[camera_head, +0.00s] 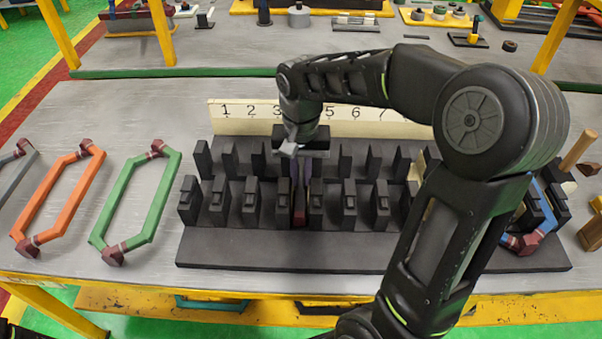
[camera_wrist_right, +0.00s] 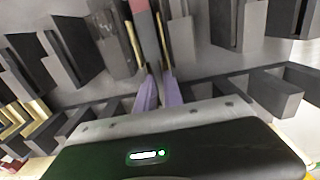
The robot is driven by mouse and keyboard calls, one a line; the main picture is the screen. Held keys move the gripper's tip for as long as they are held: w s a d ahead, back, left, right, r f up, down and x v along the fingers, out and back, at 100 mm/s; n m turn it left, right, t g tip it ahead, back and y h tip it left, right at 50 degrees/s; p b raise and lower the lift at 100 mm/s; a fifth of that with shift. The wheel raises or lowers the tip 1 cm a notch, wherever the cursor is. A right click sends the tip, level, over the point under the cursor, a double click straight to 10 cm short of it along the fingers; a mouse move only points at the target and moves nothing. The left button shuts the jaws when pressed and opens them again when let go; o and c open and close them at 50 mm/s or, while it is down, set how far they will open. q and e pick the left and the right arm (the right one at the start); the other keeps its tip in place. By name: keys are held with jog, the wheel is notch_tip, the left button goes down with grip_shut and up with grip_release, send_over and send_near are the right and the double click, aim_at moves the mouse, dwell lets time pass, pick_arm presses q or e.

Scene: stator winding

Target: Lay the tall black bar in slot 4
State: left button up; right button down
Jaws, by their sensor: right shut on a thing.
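My right gripper (camera_head: 302,178) points down over the black slotted stator block (camera_head: 280,252), its purple fingers between the two rows of teeth. It is shut on a slim dark bar with a dull red end (camera_head: 299,218). The red end lies between two front teeth, in line with the hidden number between 3 and 5 on the number strip (camera_head: 240,112). In the right wrist view the dark bar (camera_wrist_right: 150,35) runs away from the fingers (camera_wrist_right: 154,92) between the teeth. I cannot tell whether it touches the slot floor.
A green coil (camera_head: 110,205) and an orange coil (camera_head: 58,195) lie on the grey table left of the block. A blue coil (camera_head: 545,205) sits at the block's right end. A wooden-handled tool (camera_head: 577,152) is at far right. My arm hides part of the block.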

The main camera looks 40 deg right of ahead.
aim_at(301, 178)
jog(key=shift+f, duration=0.15)
jog(key=c, duration=1.4)
grip_release()
jog(key=shift+r+p, duration=0.6)
jog(key=shift+r, duration=0.15)
notch_tip(301, 178, up, 8)
jog(key=p, duration=0.6)
jog(key=shift+f, duration=0.2)
